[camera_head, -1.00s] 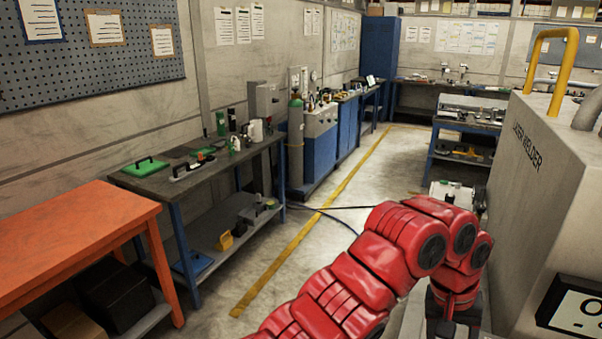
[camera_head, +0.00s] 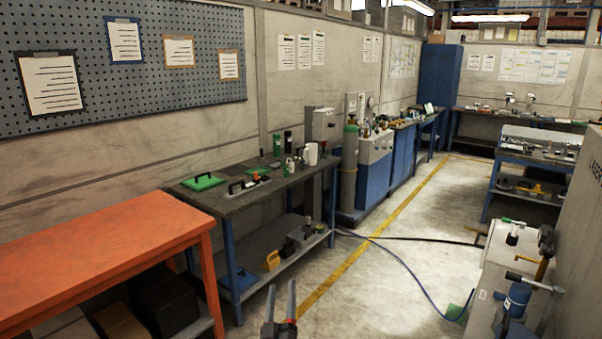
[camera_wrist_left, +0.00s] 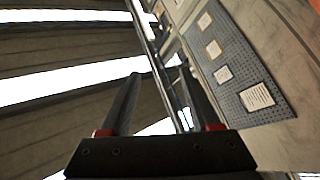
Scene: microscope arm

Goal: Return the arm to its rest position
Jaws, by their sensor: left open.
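My left gripper (camera_head: 280,292) shows at the bottom middle of the head view, fingers pointing up and spread apart, with nothing between them. In the left wrist view (camera_wrist_left: 158,78) its two dark fingers are also apart and empty, facing the ceiling and wall. At the lower right of the head view, a light-coloured machine (camera_head: 492,282) carries a blue cylinder (camera_head: 518,298) and a jointed metal arm with a dark head (camera_head: 546,240). I cannot tell for sure whether this is the arm of the task. My gripper is well left of it, not touching. My right gripper is not in view.
An orange table (camera_head: 100,250) stands at the left. A dark workbench (camera_head: 235,203) with tools stands behind it.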

